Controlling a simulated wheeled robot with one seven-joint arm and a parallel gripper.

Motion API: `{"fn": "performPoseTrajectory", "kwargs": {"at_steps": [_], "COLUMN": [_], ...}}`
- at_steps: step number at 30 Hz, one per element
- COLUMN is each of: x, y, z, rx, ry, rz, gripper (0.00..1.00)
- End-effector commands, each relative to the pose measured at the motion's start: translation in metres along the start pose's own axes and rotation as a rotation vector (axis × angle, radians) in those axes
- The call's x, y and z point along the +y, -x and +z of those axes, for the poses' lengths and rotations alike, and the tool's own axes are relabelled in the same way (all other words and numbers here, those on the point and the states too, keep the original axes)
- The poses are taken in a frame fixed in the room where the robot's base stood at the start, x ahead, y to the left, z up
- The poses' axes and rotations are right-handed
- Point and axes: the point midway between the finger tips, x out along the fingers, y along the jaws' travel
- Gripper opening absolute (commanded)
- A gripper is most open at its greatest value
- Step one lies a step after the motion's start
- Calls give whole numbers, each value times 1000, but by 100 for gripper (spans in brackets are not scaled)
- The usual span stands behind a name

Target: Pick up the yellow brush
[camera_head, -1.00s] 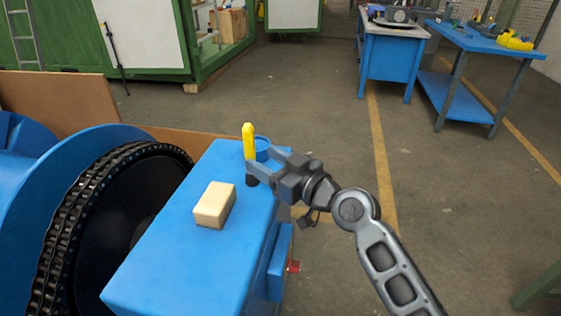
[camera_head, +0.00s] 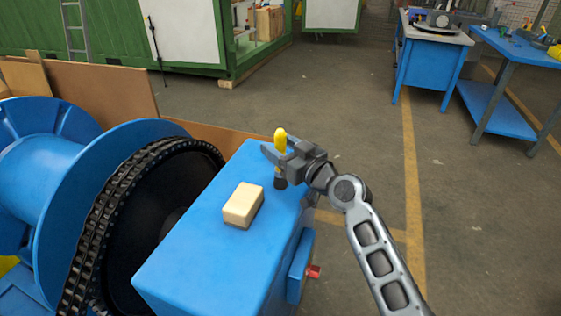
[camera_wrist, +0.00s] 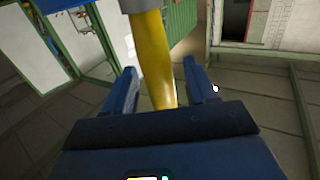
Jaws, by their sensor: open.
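The yellow brush (camera_head: 280,139) stands upright, dark bristles down, on the blue machine housing (camera_head: 205,245) near its far right edge. My gripper (camera_head: 276,160) is open at the level of the handle, with a finger tip showing left of it. In the wrist view the yellow handle (camera_wrist: 152,60) rises between the two spread fingers of my gripper (camera_wrist: 160,88). I see a gap on the right side of the handle. Part of the handle is hidden behind the gripper in the head view.
A cream block (camera_head: 243,205) lies on the housing in front of the brush. A large black chain wheel (camera_head: 165,190) and a blue drum (camera_head: 45,170) stand to the left. Blue workbenches (camera_head: 430,65) are far off at the back right. The floor to the right is clear.

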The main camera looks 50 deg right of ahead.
Motion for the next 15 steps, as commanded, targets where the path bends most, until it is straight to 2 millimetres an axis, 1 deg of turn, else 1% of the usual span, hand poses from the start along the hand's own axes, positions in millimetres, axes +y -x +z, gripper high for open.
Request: {"fn": "performPoseTrajectory", "kwargs": {"at_steps": [3, 15], "x": [0, 0], "y": [0, 0], "z": [0, 0], "rx": [0, 0], "ry": [0, 0], "rz": [0, 0], "gripper": [55, 17]}}
